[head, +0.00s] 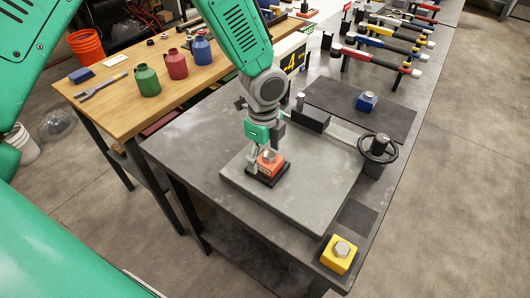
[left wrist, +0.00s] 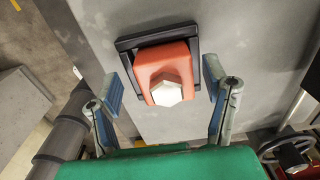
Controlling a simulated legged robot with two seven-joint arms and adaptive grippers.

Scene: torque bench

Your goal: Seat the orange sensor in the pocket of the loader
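The orange sensor (head: 269,158), a block with a silver hex top, stands at the black square pocket (head: 264,181) on the loader's grey plate (head: 318,192). In the left wrist view the sensor (left wrist: 165,72) is inside the outline of the black pocket frame (left wrist: 126,43); how deep it sits is hidden. My left gripper (head: 266,150) is above and around it. In the left wrist view its fingers (left wrist: 163,88) stand apart on both sides of the sensor, with gaps visible. My right gripper is not in view.
A black handwheel (head: 378,148) and a dark block with a post (head: 310,119) stand at the plate's back. A blue sensor (head: 367,101) lies on a dark mat; a yellow one (head: 339,254) is at the front corner. Several torque wrenches (head: 385,59) lie behind.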

